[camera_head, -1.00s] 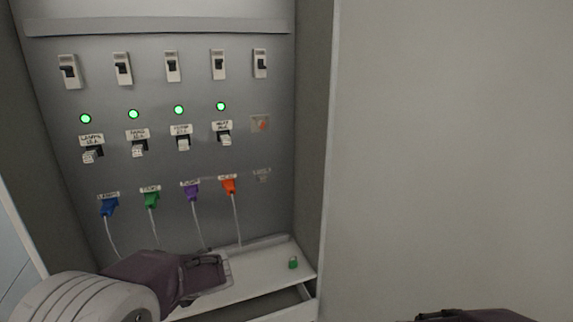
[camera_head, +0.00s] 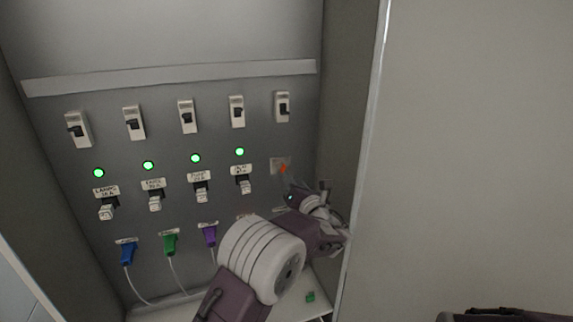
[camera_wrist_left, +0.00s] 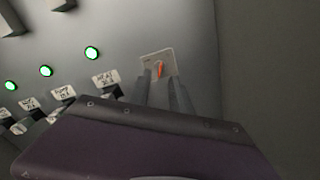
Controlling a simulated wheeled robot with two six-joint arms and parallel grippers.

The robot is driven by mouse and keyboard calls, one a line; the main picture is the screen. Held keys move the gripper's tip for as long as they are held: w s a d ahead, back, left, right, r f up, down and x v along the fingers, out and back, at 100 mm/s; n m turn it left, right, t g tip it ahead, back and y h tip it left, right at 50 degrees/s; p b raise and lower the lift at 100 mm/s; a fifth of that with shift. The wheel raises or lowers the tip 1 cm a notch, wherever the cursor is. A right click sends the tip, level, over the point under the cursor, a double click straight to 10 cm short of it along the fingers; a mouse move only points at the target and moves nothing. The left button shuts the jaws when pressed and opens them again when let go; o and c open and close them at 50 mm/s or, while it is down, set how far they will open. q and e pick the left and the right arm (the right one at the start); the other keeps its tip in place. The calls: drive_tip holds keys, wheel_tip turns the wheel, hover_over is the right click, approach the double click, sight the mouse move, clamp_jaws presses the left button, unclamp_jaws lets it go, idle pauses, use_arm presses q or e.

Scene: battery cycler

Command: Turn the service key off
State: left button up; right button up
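The service key appears to be the small red-orange knob (camera_head: 283,168) on a pale square plate at the right end of the indicator row. It also shows in the left wrist view (camera_wrist_left: 160,69), standing nearly upright on its plate. My left gripper (camera_head: 288,186) is just below and in front of it. In the left wrist view its two fingers (camera_wrist_left: 160,82) point at the plate, apart, with the key showing between their tips. Whether they touch it I cannot tell. My right gripper is not in view.
Several breaker switches (camera_head: 186,117) line the panel above. Green lamps (camera_head: 195,158) and labelled toggles (camera_head: 201,190) are left of the key. Blue (camera_head: 127,254), green (camera_head: 170,243) and purple (camera_head: 209,235) plugs hang below. The cabinet's right wall (camera_head: 350,130) is close to my left gripper.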

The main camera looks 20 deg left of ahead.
sight(283, 169)
use_arm(q)
drive_tip(key=p+x, duration=0.3)
drive_tip(key=x, duration=0.3)
drive_tip(key=shift+w+a+r, duration=0.1)
drive_tip(key=shift+a, duration=0.05)
drive_tip(key=shift+w+f, duration=0.2)
drive_tip(key=shift+w, duration=0.05)
clamp_jaws()
idle(0.9)
